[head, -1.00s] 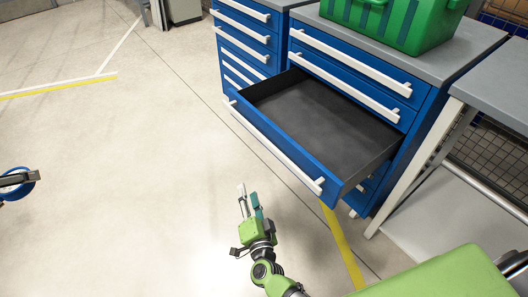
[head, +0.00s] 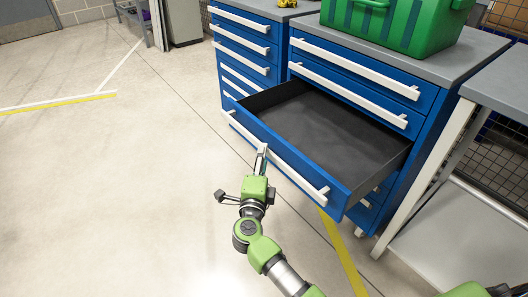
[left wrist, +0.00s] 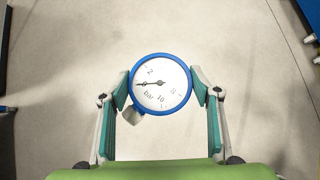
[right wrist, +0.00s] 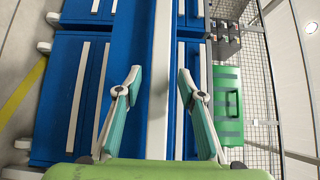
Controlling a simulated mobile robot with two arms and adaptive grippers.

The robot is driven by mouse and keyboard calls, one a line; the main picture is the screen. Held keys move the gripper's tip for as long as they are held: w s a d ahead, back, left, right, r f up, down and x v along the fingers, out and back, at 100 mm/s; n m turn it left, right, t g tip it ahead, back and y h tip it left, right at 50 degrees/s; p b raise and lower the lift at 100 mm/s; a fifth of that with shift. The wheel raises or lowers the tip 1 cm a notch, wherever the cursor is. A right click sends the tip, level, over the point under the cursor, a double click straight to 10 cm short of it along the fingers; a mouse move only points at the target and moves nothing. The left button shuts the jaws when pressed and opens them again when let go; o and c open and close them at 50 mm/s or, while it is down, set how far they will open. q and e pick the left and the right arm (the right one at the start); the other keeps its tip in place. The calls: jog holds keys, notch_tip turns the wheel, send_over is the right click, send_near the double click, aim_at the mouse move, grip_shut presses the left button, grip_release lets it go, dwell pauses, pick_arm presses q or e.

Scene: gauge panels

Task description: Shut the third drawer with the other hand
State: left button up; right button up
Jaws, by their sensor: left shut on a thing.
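The third drawer (head: 325,125) of the right blue cabinet is pulled far out and looks empty, with a dark inside. Its long white handle (head: 297,173) runs along the front. My right gripper (head: 262,152) is at the left half of this handle. In the right wrist view its fingers (right wrist: 160,75) are spread, with the white handle between them and a gap on each side. In the left wrist view, my left gripper (left wrist: 160,88) is shut on a round blue-rimmed pressure gauge (left wrist: 160,70) with a white dial. The left gripper is outside the head view.
The two drawers above (head: 355,75) are shut. A green crate (head: 395,25) stands on the cabinet top. Another blue drawer cabinet (head: 240,50) stands to the left, a grey table (head: 500,80) to the right. The floor (head: 110,180) at left is clear.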

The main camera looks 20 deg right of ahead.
pick_arm(q)
jog(key=shift+f+b, duration=0.3)
jog(key=shift+f, duration=0.1)
pick_arm(e)
jog(key=shift+x, duration=2.05)
grip_shut()
jog(key=shift+d, duration=0.1)
